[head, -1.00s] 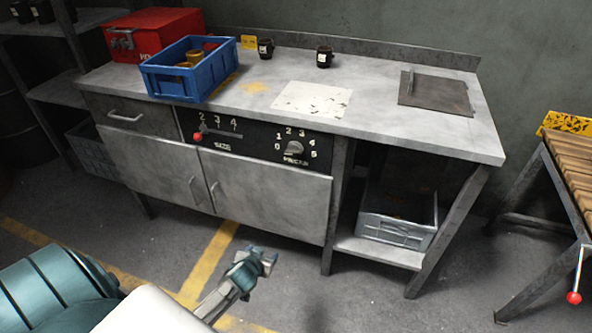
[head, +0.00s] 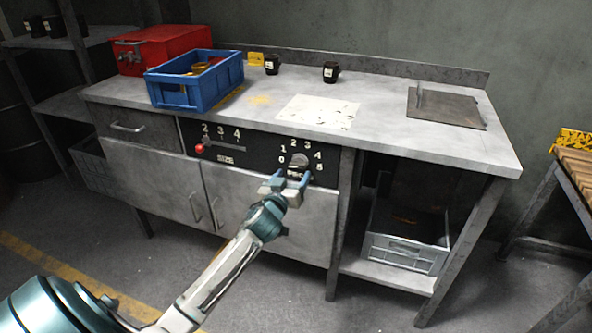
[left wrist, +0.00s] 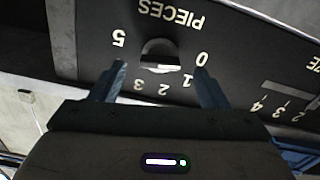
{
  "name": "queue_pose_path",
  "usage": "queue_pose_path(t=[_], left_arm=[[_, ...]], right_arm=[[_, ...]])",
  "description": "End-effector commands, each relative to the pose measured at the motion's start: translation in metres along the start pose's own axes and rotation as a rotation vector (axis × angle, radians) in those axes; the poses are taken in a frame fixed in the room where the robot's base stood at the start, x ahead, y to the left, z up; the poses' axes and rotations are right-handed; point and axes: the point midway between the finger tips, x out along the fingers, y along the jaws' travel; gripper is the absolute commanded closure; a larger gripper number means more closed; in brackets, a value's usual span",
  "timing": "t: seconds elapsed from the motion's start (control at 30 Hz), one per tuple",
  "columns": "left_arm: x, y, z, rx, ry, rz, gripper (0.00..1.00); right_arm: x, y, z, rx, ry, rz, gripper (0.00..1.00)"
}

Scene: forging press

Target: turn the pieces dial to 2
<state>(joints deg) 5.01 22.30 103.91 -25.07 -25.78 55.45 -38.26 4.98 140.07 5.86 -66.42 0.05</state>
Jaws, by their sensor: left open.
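The pieces dial (head: 299,159) is a grey round knob on the black panel (head: 255,153) under the worktop, with numbers 0 to 5 around it. My left gripper (head: 288,180) is open just in front of the dial, covering its lower part and some of its label. In the left wrist view the dial (left wrist: 160,52) shows upside down between the two fingers of the gripper (left wrist: 160,70). The fingers are spread to either side of it; I cannot tell whether they touch it. Which number the dial points to is unclear. My right gripper is not in view.
The size lever with a red knob (head: 199,148) sits left on the same panel. Cabinet doors (head: 160,182) are below. A blue bin (head: 194,88), red toolbox (head: 160,48) and black mugs (head: 330,72) stand on top. A grey crate (head: 405,252) is on the lower shelf.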

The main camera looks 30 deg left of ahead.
Motion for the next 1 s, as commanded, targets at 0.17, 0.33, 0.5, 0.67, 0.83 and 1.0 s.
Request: queue_pose_path(t=[0.17,0.33,0.5,0.67,0.83,1.0], left_arm=[[0.027,0.000,0.000,-0.001,-0.001,-0.001,0.31],[0.037,0.000,0.001,-0.001,-0.001,-0.001,0.31],[0.039,0.000,0.001,0.000,-0.001,0.000,0.31],[0.039,0.000,0.001,0.000,-0.001,0.000,0.41],[0.038,0.000,0.001,0.000,-0.001,0.000,0.74],[0.038,0.000,0.001,0.004,-0.001,0.000,0.76]], right_arm=[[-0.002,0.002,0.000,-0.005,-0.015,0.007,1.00],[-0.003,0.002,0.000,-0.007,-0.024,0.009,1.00],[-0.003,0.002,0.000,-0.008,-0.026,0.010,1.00],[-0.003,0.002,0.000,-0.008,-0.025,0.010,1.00],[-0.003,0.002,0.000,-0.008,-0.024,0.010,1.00],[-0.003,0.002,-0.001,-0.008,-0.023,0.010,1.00]])
